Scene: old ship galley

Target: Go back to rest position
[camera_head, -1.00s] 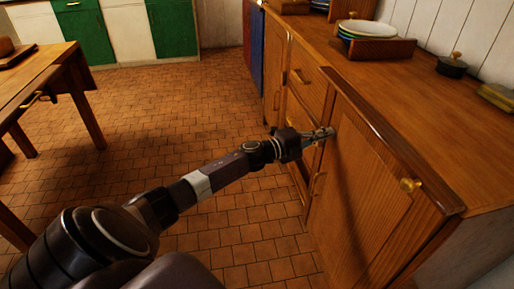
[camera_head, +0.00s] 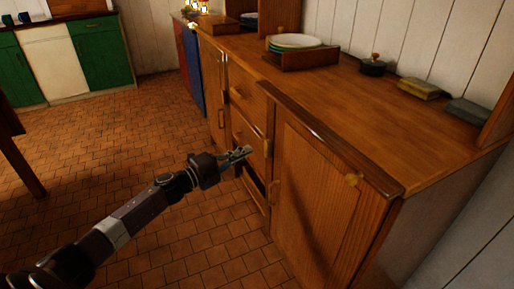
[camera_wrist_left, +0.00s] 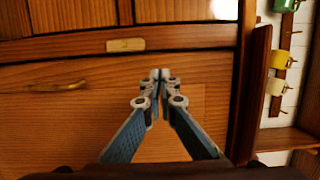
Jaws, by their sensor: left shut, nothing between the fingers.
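My left gripper (camera_head: 246,152) reaches in from the left, in front of the drawers of the wooden cabinet (camera_head: 330,190). Its fingers are together with nothing between them. The left wrist view shows the closed fingertips (camera_wrist_left: 160,76) before a wooden drawer front with a brass handle (camera_wrist_left: 58,86). I cannot tell whether the fingertips touch the wood. My right gripper is not in view.
The counter holds a plate rack (camera_head: 310,60) with stacked plates, a dark pot (camera_head: 373,67) and a yellow box (camera_head: 420,89). A dark gap (camera_head: 254,184) shows low among the drawers. Tiled floor (camera_head: 120,150) lies open at left; a table leg (camera_head: 22,165) stands there.

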